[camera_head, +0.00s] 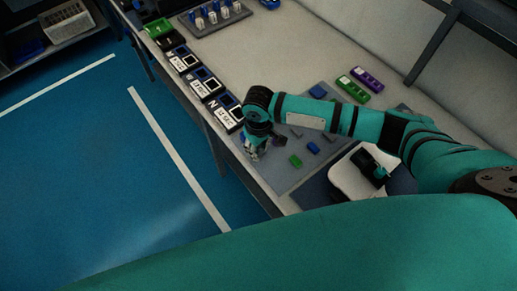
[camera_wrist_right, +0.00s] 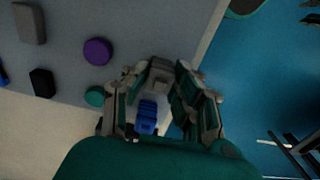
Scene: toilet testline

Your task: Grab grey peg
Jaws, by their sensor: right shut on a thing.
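My right gripper (camera_head: 257,152) is low over the near-left edge of the grey mat (camera_head: 283,182). In the right wrist view its two fingers (camera_wrist_right: 163,85) are closed around a grey peg (camera_wrist_right: 159,77), whose end shows between the fingertips. The fingers hide part of the peg. A blue piece (camera_wrist_right: 147,114) shows between the fingers, nearer the palm in the picture; I cannot tell whether it lies on the bench beyond. Another grey piece (camera_wrist_right: 29,23) lies apart on the mat. My left gripper is not in view.
A purple round piece (camera_wrist_right: 97,51), a teal round piece (camera_wrist_right: 95,96) and a black piece (camera_wrist_right: 42,82) lie near the gripper. A green block (camera_head: 295,161) is on the mat. Labelled boxes (camera_head: 228,112) line the bench's left edge. Green (camera_head: 352,88) and purple (camera_head: 367,79) trays stand farther back.

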